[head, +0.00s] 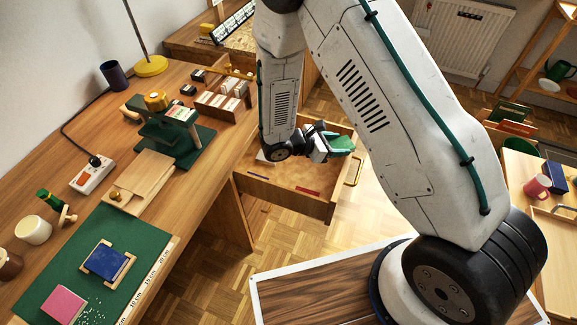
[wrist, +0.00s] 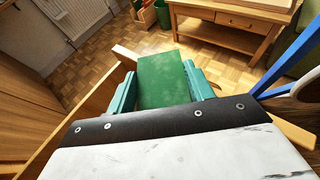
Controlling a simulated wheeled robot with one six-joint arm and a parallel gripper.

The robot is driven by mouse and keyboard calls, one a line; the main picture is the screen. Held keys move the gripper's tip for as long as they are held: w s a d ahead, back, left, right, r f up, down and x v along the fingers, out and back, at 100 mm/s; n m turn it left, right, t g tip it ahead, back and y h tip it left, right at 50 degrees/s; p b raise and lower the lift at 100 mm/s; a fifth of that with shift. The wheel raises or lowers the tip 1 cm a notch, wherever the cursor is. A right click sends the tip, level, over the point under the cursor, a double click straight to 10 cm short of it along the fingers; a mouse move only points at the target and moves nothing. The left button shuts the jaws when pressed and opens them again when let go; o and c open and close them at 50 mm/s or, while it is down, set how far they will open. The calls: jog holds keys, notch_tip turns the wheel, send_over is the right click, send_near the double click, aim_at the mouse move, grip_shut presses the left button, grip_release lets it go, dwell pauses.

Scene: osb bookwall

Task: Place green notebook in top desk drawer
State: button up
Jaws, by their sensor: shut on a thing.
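The green notebook (wrist: 163,80) is held between the teal fingers of my gripper (wrist: 162,92) in the wrist view, sticking out ahead of them. In the head view my gripper (head: 334,146) is over the far part of the open desk drawer (head: 292,204), near its front panel and brass handle. The notebook is hard to tell apart from the teal fingers there. The drawer is pulled out from the desk, and much of its wooden floor is bare.
The desk top (head: 60,150) carries a green mat (head: 125,246) with a blue book (head: 106,261) and a pink pad (head: 63,304), a green press (head: 170,130) and a power strip (head: 93,174).

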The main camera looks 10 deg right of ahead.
jog(key=w+a+f+n+t+y, duration=0.1)
jog(key=w+a+n+t+y, duration=0.1)
jog(key=w+a+n+t, duration=0.3)
jog(key=shift+t, duration=0.4)
jog(key=shift+w+d+f, duration=0.2)
jog(key=shift+w+f, duration=0.05)
jog(key=shift+f, duration=1.4)
jog(key=shift+w+d+f, duration=0.15)
jog(key=shift+w+f, duration=0.1)
jog(key=shift+f, duration=1.35)
jog(key=shift+w+d+f, duration=0.2)
jog(key=shift+w+f, duration=0.05)
jog(key=shift+f, duration=1.4)
jog(key=shift+f, duration=0.1)
jog(key=shift+f, duration=0.35)
jog(key=shift+s+f, duration=0.1)
jog(key=o, duration=1)
jog(key=shift+c, duration=0.2)
jog(key=shift+s, duration=0.1)
